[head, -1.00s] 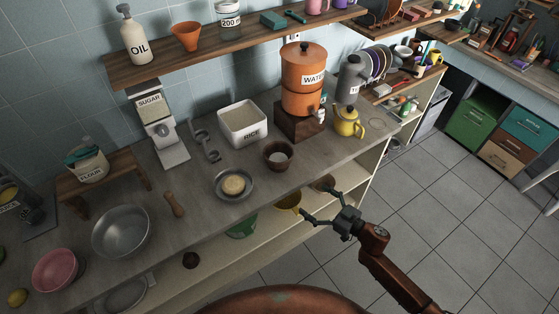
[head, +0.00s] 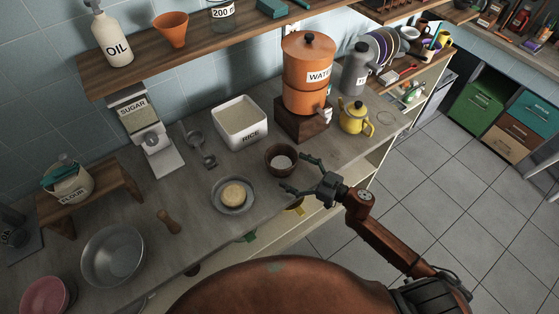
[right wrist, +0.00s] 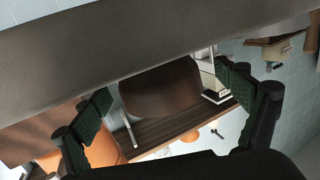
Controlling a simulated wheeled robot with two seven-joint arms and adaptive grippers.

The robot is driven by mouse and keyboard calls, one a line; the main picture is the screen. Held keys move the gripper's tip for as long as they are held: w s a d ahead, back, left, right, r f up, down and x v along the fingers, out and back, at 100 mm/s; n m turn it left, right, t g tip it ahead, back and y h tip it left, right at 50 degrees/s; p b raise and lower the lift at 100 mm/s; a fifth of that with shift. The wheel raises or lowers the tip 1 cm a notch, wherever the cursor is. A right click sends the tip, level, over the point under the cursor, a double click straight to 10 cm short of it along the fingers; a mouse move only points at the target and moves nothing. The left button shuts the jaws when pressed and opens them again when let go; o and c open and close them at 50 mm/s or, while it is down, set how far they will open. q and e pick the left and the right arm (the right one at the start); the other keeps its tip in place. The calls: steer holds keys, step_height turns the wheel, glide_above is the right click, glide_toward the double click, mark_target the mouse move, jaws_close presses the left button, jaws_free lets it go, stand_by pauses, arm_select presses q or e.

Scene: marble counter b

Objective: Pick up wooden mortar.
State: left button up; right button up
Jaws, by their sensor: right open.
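The wooden mortar (head: 271,168) is a small dark brown bowl standing upright on the counter, with something pale inside. In the right wrist view the mortar (right wrist: 160,92) shows between the two fingers, with the picture turned over. My right gripper (head: 296,173) is open and empty at the counter's front edge, just right of and in front of the mortar. Its fingers (right wrist: 170,110) point toward the mortar on either side, and I see no contact. My left gripper is not in view.
A metal plate with a round dough piece (head: 234,194) lies left of the mortar. The white rice container (head: 240,121) and the orange water dispenser (head: 306,75) on a wooden block stand behind. A yellow teapot (head: 355,117) is to the right. A wooden pestle (head: 169,221) lies further left.

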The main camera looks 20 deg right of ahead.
mark_target(272, 159)
steer(key=shift+w+a+f, duration=0.25)
steer(key=shift+w+a, duration=0.1)
steer(key=shift+w, duration=0.25)
steer(key=shift+w+a+f, duration=0.2)
steer(key=shift+w+a, duration=0.15)
steer(key=shift+w, duration=0.2)
steer(key=shift+b+x, duration=0.3)
steer(key=shift+x, duration=1)
steer(key=c, duration=1.5)
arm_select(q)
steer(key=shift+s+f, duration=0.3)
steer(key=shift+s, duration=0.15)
arm_select(e)
steer(key=shift+c, duration=0.2)
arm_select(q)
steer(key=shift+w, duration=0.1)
arm_select(e)
steer(key=shift+r, duration=0.1)
